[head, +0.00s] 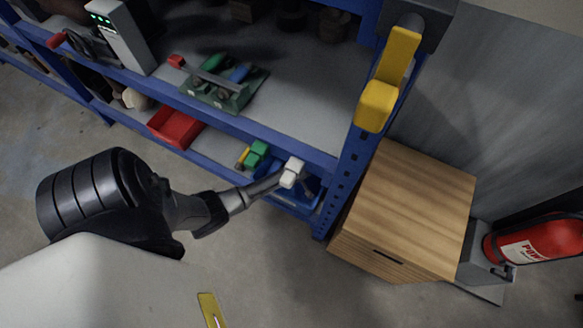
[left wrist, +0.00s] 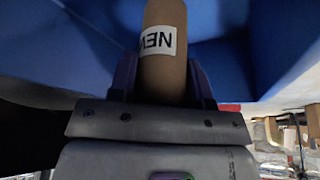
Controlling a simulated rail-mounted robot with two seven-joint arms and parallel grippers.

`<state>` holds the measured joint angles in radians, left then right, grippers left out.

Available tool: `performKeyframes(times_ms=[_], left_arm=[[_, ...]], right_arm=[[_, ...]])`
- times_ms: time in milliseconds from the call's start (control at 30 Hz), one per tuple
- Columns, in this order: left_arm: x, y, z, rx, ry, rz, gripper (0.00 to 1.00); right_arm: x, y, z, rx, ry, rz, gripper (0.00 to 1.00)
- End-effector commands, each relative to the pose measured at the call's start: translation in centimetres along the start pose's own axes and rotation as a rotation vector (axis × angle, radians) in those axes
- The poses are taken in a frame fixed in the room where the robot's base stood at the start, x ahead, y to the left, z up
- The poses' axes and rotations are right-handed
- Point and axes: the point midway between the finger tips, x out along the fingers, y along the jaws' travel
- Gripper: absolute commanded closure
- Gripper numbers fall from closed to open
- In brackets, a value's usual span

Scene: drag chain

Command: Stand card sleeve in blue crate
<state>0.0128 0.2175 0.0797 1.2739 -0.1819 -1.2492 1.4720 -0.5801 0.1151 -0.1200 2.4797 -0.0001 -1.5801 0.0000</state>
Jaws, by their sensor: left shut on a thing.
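The card sleeve (left wrist: 163,75) is a tan, round-ended piece with a white label reading NEW, upside down in the left wrist view. My left gripper (left wrist: 162,92) is shut on it, with a finger on each side. The blue crate (left wrist: 60,45) fills the background there, its walls beyond and to both sides of the sleeve. I cannot tell whether the sleeve touches the crate's floor. In the head view my left arm reaches to the blue crate (head: 312,187) on the lower shelf; the pale wrist end hides the fingers and sleeve. My right gripper is not in view.
The blue rack upright (head: 350,170) rises close on the right, with a wooden cabinet (head: 410,205) beyond. The shelf edge above is close to my left wrist.

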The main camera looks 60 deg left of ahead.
Motion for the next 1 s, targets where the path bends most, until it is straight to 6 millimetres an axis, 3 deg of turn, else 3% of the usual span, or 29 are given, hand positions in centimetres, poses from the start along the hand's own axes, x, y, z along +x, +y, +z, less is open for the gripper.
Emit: performKeyframes(times_ms=[400, 833, 867, 1000], left_arm=[[3.8, 0.0, 1.6, 0.0, 0.0, 0.0, 0.78], [4.0, 0.0, 1.7, -0.001, -0.001, 0.001, 0.78], [3.9, 0.0, 1.6, -0.001, 0.0, 0.001, 0.53], [3.9, 0.0, 1.6, -0.001, 0.0, 0.001, 0.4]], right_arm=[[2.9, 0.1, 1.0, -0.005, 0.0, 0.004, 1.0], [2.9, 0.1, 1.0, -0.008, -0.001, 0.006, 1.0], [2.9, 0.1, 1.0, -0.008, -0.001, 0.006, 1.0], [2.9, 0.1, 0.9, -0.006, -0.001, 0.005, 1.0]])
